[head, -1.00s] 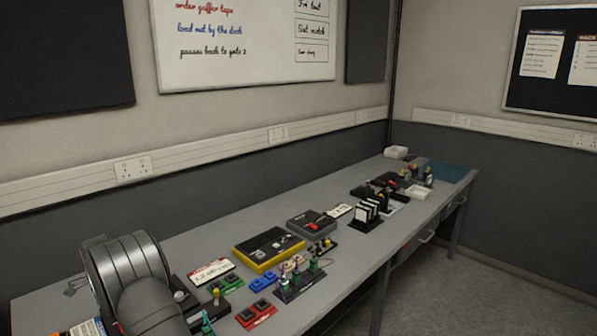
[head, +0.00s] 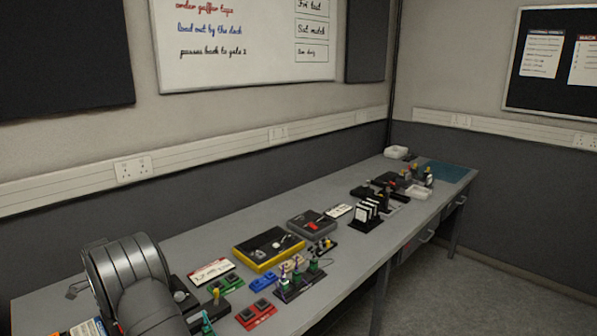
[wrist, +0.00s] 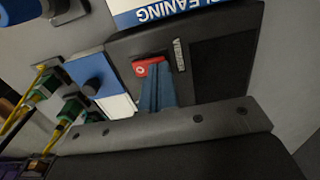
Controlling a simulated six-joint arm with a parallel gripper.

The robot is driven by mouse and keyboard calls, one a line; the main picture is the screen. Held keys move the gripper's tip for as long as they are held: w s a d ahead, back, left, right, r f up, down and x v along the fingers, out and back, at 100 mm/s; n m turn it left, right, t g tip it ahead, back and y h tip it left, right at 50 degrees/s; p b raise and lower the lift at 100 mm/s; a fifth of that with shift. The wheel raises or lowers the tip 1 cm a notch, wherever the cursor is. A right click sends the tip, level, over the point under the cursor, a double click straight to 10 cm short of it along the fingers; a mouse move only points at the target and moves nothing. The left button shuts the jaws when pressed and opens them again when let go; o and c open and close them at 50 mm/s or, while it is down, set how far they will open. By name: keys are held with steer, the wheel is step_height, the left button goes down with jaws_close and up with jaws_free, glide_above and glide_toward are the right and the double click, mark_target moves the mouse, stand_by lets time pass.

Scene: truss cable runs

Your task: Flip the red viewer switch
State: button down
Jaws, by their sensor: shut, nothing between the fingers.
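The red viewer switch (wrist: 146,68) sits on a black box (wrist: 222,62) beside a small label reading "VIEWER" in the wrist view. A white circle mark shows on the red face. My gripper (wrist: 152,82) is shut and empty, with its blue-grey fingers together right at the switch. The fingertips overlap the lower right part of the red rocker, hiding some of it. I cannot tell whether they touch it or hover just above. In the head view my arm covers the lower left, and neither the gripper nor the viewer switch can be made out there.
In the wrist view a blue and white card (wrist: 185,10) marked "CLEANING" lies beyond the box. The bench (head: 200,240) holds several other devices.

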steer(key=shift+f, duration=0.25)
steer(key=shift+r, duration=3.5)
step_height(320, 180, down, 7)
steer(key=shift+r, duration=0.15)
